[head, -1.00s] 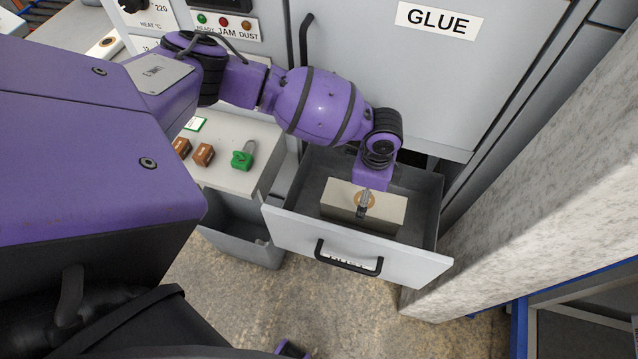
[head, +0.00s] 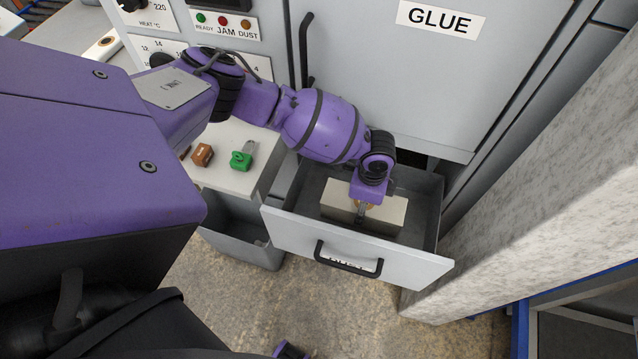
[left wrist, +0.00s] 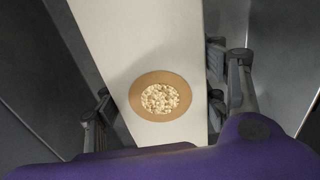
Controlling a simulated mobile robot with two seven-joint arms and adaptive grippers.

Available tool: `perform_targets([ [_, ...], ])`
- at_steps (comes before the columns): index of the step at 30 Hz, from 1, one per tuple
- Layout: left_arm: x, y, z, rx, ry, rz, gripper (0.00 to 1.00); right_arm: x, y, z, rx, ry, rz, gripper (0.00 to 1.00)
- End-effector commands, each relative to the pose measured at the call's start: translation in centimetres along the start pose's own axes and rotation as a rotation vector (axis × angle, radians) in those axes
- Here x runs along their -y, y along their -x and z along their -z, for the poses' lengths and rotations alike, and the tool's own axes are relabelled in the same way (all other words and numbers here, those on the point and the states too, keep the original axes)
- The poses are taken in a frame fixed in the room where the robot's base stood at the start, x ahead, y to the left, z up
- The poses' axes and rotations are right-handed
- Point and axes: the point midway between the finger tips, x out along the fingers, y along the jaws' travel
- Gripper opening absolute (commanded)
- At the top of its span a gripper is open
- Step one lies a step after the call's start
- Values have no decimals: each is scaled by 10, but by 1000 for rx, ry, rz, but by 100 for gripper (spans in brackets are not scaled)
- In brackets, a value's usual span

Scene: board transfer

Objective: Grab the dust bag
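The dust bag is a pale, box-shaped bag (head: 385,214) lying in the pulled-out drawer (head: 300,228). In the left wrist view the bag (left wrist: 150,60) shows a brown ring around an opening filled with light, crumbly dust. My left gripper (head: 361,214) points down into the drawer, over the bag's middle, and hides most of the ring in the head view. In the left wrist view the left gripper (left wrist: 163,97) is open, with one finger at each long side of the bag. I cannot tell whether the fingers touch it.
The drawer has a black front handle (head: 348,262). A cabinet door marked GLUE (head: 385,80) rises behind it. A ledge (head: 225,178) at left carries a green padlock-like item (head: 241,160) and a brown block (head: 203,154). A rough grey pillar (head: 540,190) stands at right.

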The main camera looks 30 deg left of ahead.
Motion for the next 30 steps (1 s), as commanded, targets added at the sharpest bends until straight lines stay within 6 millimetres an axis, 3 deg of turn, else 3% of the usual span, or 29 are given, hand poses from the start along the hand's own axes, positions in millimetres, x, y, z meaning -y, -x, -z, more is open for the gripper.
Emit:
perform_targets([
  [1, 2, 1, 1, -1, -1, 3, 53, 0, 0, 0, 0, 0, 0, 40],
  [8, 2, 1, 1, -1, 0, 3, 23, 0, 0, 0, 0, 0, 0, 40],
  [17, 3, 8, 1, -3, 0, 5, 23, 0, 0, 2, -2, 0, 0, 40],
  [30, 3, 87, 2, -5, -2, 8, 23, 0, 4, 11, -14, -3, 1, 40],
])
